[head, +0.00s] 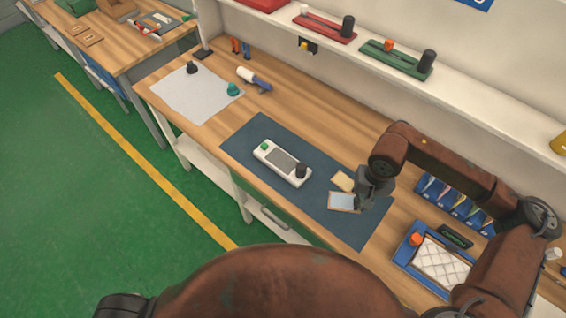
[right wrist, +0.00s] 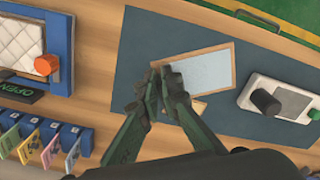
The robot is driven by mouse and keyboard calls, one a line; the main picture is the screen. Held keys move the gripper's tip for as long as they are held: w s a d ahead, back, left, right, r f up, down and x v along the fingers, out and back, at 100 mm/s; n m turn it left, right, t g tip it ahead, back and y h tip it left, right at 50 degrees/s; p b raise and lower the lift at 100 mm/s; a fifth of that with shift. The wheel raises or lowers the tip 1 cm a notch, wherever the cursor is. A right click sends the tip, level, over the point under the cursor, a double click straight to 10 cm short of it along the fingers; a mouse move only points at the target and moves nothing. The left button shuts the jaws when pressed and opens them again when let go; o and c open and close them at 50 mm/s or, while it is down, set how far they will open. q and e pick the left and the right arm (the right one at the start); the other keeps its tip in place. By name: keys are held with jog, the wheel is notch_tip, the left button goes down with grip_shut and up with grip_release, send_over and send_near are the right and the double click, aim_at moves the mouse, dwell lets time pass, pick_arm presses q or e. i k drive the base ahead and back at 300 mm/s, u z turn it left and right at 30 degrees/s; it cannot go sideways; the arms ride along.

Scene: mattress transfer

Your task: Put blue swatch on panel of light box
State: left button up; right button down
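The blue swatch (head: 343,202) is a pale blue rectangle with a tan border, over the dark blue mat. It also shows in the right wrist view (right wrist: 205,71). My right gripper (head: 361,199) is at the swatch's right edge in the head view. In the right wrist view the fingertips (right wrist: 162,73) come together on the swatch's near border and look shut on it. Whether the swatch is clear of the mat is hard to tell. The light box (head: 262,153) is white, with a grey panel (head: 284,161), a green button and a black knob. My left gripper is not in view.
A beige swatch (head: 344,180) lies beside the blue one. A blue tray (head: 405,252) with a white quilted pad and a rack of coloured cards (head: 452,203) stand to the right. The mat (head: 248,136) is bare around the light box.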

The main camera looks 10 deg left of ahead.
aim_at(282, 160)
jog(key=u, duration=0.5)
jog(key=k, duration=0.6)
jog(key=u, duration=1.05)
jog(key=i, duration=0.95)
jog(key=z, duration=0.6)
jog(key=i, duration=0.4)
jog(key=z, duration=0.45)
